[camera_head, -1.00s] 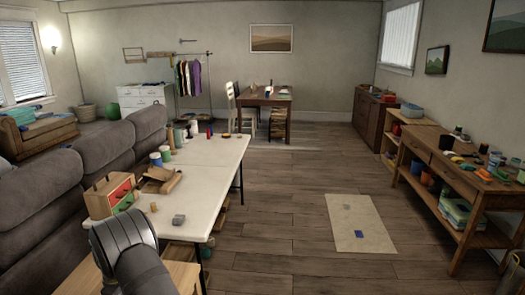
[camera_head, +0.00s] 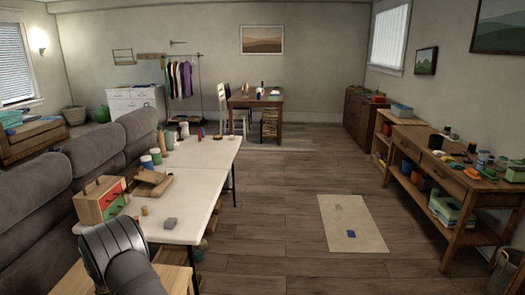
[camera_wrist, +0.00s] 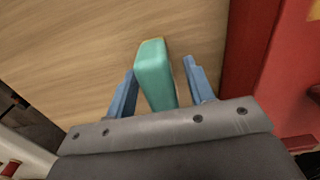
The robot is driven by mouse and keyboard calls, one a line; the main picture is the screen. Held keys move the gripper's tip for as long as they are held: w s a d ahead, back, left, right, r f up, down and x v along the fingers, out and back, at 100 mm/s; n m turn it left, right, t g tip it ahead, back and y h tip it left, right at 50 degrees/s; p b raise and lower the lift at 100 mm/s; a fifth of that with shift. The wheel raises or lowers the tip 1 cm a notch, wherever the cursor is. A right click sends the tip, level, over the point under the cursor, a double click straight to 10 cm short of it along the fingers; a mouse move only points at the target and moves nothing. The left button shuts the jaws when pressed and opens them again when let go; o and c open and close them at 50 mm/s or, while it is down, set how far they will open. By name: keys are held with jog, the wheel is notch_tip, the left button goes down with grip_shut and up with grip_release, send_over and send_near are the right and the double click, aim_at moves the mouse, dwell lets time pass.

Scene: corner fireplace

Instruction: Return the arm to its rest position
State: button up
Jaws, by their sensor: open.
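My gripper (camera_wrist: 157,85) is in the wrist view with its two blue fingers apart. A teal block (camera_wrist: 155,72) lies between the fingers, close to the left one and with a clear gap to the right one. A light wooden surface (camera_wrist: 70,45) is behind it. In the head view my dark arm shows at the bottom left, over the near end of the white table (camera_head: 205,180). My gripper does not show in that view.
A small wooden drawer box (camera_head: 90,207) with red and green fronts stands beside my arm. In the wrist view a red panel (camera_wrist: 250,55) is close on the right. The floor right of the table is mostly clear.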

notch_tip(320, 180, up, 11)
jog(key=shift+w+a+r, duration=0.1)
jog(key=shift+r, duration=0.1)
jog(key=shift+f, duration=0.3)
notch_tip(320, 180, down, 12)
jog(key=shift+r, duration=0.15)
notch_tip(320, 180, up, 4)
jog(key=shift+r, duration=0.25)
jog(key=w+d+r, duration=0.4)
jog(key=d+r, duration=0.3)
jog(key=d, duration=0.5)
jog(key=w+d+f+m, duration=0.1)
jog(key=w+d+m, duration=0.25)
jog(key=d, duration=0.65)
jog(key=w+d+f+m, duration=0.2)
jog(key=d+m, duration=0.3)
jog(key=d, duration=0.6)
jog(key=s+d+f+m, duration=0.1)
jog(key=d+m, duration=0.3)
jog(key=d, duration=0.5)
jog(key=s+d+f+m, duration=0.1)
jog(key=s+d+m, duration=0.1)
jog(key=d+m, duration=0.3)
jog(key=d, duration=0.4)
jog(key=shift+d, duration=0.35)
